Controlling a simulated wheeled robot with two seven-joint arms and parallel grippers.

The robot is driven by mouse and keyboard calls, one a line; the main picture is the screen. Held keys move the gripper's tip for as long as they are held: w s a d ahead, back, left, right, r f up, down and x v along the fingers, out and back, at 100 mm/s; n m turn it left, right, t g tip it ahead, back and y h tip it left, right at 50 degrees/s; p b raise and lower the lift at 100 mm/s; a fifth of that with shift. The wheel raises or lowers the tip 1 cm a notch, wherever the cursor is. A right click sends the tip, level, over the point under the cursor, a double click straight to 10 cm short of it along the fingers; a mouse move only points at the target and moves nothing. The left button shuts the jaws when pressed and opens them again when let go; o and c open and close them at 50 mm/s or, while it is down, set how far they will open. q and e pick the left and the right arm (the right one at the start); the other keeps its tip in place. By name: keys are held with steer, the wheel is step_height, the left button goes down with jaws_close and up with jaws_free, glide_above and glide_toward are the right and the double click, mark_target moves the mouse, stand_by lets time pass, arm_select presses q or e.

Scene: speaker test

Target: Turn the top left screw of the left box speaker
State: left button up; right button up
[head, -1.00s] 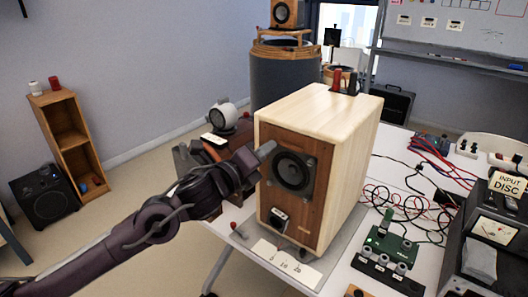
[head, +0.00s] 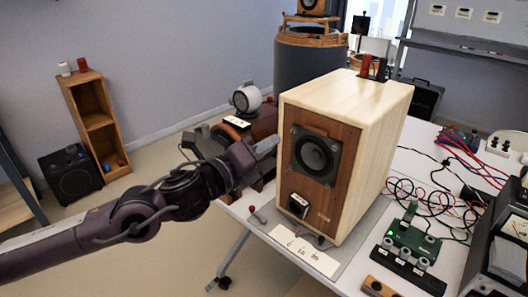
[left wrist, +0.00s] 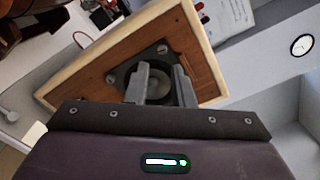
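The box speaker (head: 345,120) has a pale wood case and a brown front and stands on the table. Its round black driver (head: 314,154) sits in a dark frame with small screws at the corners. My left gripper (head: 268,147) is in front of the speaker, its tips by the front's left edge and beside the driver's upper left. In the left wrist view the fingers (left wrist: 162,86) are apart with nothing between them, and the driver shows behind. Two screws (left wrist: 161,48) (left wrist: 111,78) show on the frame; the fingers hide part of it. My right gripper is not in view.
A green circuit board (head: 413,238) and tangled wires lie on the white table (head: 352,270) right of the speaker. A white label card (head: 303,251) lies before it. A red and a black post (head: 366,65) stand behind it. A wooden shelf (head: 97,121) stands far left.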

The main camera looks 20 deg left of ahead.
mark_target(293, 131)
arm_select(q)
steer(key=shift+s, duration=0.35)
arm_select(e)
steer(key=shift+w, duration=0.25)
